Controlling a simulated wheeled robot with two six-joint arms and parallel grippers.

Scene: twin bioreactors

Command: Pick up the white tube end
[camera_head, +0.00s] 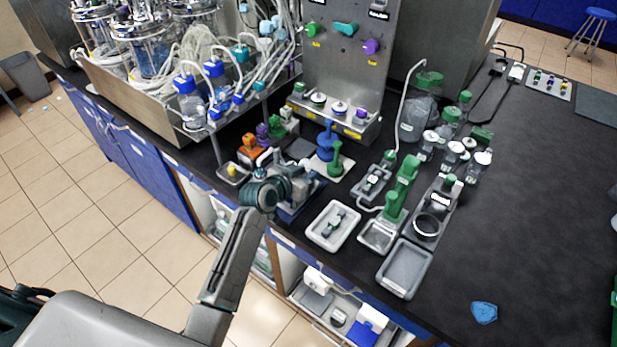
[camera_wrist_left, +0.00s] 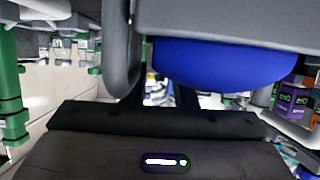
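A thin white tube (camera_head: 402,100) arches from the green-capped bottle down towards the counter. Another short white tube (camera_head: 368,207) curves between a small metal tray and the green pump stand. I cannot tell which loose end is the white tube end. My left gripper (camera_head: 308,184) is over the counter's front edge, left of the white tray and away from both tubes. In the left wrist view two dark finger parts (camera_wrist_left: 158,92) show with a gap between them. Their tips are hidden behind a large blue rounded part (camera_wrist_left: 225,62) close to the camera. My right gripper is out of view.
A white tray (camera_head: 347,236) and a grey tray (camera_head: 405,284) lie along the front edge. A green stand (camera_head: 404,185) and several bottles are behind them. A metal panel (camera_head: 345,60) rises at the back. The dark counter (camera_head: 540,220) at right is mostly clear, with a blue piece (camera_head: 484,313).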

